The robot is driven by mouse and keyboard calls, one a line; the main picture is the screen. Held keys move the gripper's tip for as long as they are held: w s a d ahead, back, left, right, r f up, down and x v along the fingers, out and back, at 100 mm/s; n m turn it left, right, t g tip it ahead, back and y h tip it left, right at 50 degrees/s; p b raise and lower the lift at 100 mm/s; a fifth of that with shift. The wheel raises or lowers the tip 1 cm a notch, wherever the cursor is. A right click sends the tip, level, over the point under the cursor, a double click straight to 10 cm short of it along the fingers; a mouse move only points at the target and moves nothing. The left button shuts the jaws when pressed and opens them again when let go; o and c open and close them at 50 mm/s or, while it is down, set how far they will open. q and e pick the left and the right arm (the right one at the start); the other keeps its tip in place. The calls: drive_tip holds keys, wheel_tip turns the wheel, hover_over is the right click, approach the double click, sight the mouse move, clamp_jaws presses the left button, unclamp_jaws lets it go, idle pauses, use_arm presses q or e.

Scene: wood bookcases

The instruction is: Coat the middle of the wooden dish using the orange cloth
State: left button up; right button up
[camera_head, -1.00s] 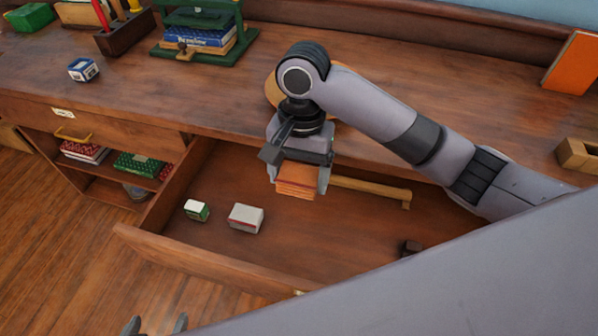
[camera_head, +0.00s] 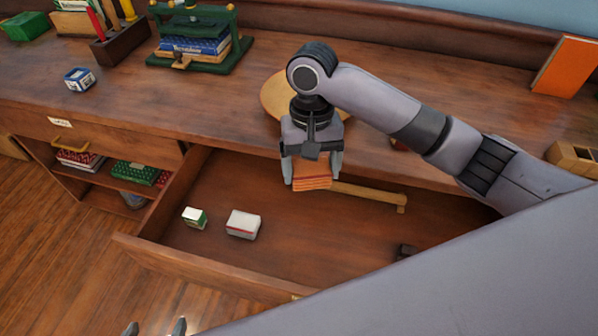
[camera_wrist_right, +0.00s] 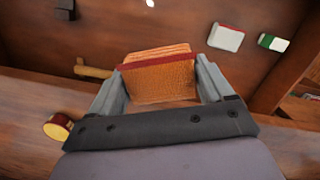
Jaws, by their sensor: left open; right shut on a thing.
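The orange cloth (camera_head: 312,178) is a folded, layered block. My right gripper (camera_head: 311,172) is shut on it and holds it over the open drawer, close to the desk's front edge. In the right wrist view the cloth (camera_wrist_right: 158,75) sits between both fingers of my right gripper (camera_wrist_right: 157,88). The round wooden dish (camera_head: 278,95) lies on the desktop just behind the gripper, partly hidden by my right arm. My left gripper (camera_head: 155,328) shows only its fingertips at the bottom edge, open and away from everything.
The open drawer (camera_head: 240,185) holds a white-and-red box (camera_head: 243,224), a green-and-white box (camera_head: 194,217), a wooden-handled tool (camera_head: 370,194) and a dark block (camera_head: 405,251). A green book press (camera_head: 200,40) stands behind left. An orange book (camera_head: 566,65) leans back right.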

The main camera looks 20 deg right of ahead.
drive_tip(key=w+d+n+p, duration=0.1)
drive_tip(key=d+n, duration=0.2)
drive_tip(key=d, duration=0.1)
drive_tip(key=w+d+r+n+p, duration=0.1)
drive_tip(key=d+n, duration=0.3)
drive_tip(key=w+d+r+n+h+p, duration=0.1)
drive_tip(key=w+d+n, duration=0.1)
drive_tip(key=d+n, duration=0.2)
drive_tip(key=shift+r, duration=0.15)
drive_tip(key=d+r+n+p, duration=0.1)
drive_tip(key=d+n, duration=0.3)
drive_tip(key=w+d+n+t+p, duration=0.1)
drive_tip(key=d+n, duration=0.2)
drive_tip(key=d, duration=0.2)
drive_tip(key=d+r+n+p, duration=0.1)
drive_tip(key=d+n, duration=0.3)
drive_tip(key=shift+w+d+r+n+t+h+p, duration=0.2)
drive_tip(key=shift+w+r+n+t+h+p, duration=0.05)
drive_tip(key=shift+r+n+t+h+p, duration=0.1)
wheel_tip(320, 180, down, 3)
drive_tip(key=shift+f+b, duration=0.1)
drive_tip(key=shift+b, duration=0.4)
drive_tip(key=shift+f+b, duration=0.6)
drive_tip(key=shift+f, duration=0.3)
drive_tip(key=shift+f, duration=0.45)
drive_tip(key=shift+f+p, duration=0.15)
drive_tip(key=shift+p, duration=0.25)
idle(1.2)
